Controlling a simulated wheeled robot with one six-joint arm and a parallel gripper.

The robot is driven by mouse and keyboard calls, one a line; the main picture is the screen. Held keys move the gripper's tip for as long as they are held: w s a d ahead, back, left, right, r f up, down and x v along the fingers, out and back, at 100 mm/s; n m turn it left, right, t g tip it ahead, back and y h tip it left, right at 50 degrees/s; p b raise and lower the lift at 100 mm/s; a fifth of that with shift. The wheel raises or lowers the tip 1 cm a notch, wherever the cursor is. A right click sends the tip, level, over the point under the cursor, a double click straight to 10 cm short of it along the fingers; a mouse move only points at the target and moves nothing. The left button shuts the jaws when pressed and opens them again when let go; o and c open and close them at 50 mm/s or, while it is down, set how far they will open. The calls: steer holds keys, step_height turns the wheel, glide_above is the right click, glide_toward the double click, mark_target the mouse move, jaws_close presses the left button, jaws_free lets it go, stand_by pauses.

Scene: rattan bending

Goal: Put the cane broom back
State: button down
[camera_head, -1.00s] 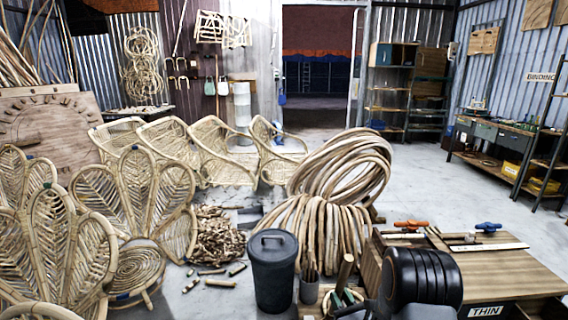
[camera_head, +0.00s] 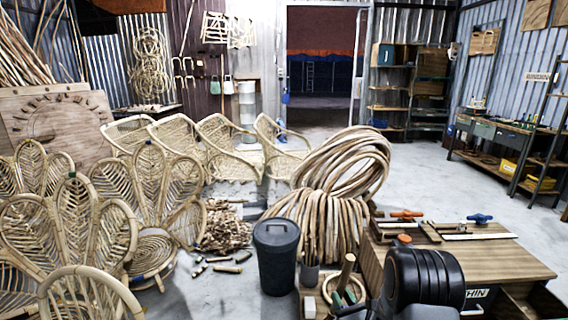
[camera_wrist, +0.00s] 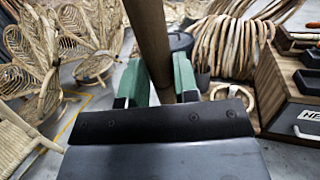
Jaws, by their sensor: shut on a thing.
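My gripper (camera_wrist: 155,88) shows in the wrist view with two green fingers closed on a round brown wooden handle, which I take to be the cane broom's (camera_wrist: 148,38). The handle runs up out of the picture at the top. A short length of a similar stick (camera_head: 346,268) shows in the head view beside my black arm, and it looks to be the same handle. The broom's sweeping end is not clearly visible in either view.
A dark lidded bin (camera_head: 276,262) stands left of the stick, with coiled rattan (camera_head: 345,165) behind. A wooden workbench (camera_head: 470,262) with clamps is at right. Rattan chairs (camera_head: 160,185) crowd the left. Tools hang on the back wall (camera_head: 205,45). Open floor (camera_head: 420,185) lies behind the bench.

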step_height(320, 180, up, 23)
steer(key=p, duration=1.7)
glide_above(349, 255)
steer(key=shift+w+r, duration=0.1)
steer(key=shift+w, duration=0.05)
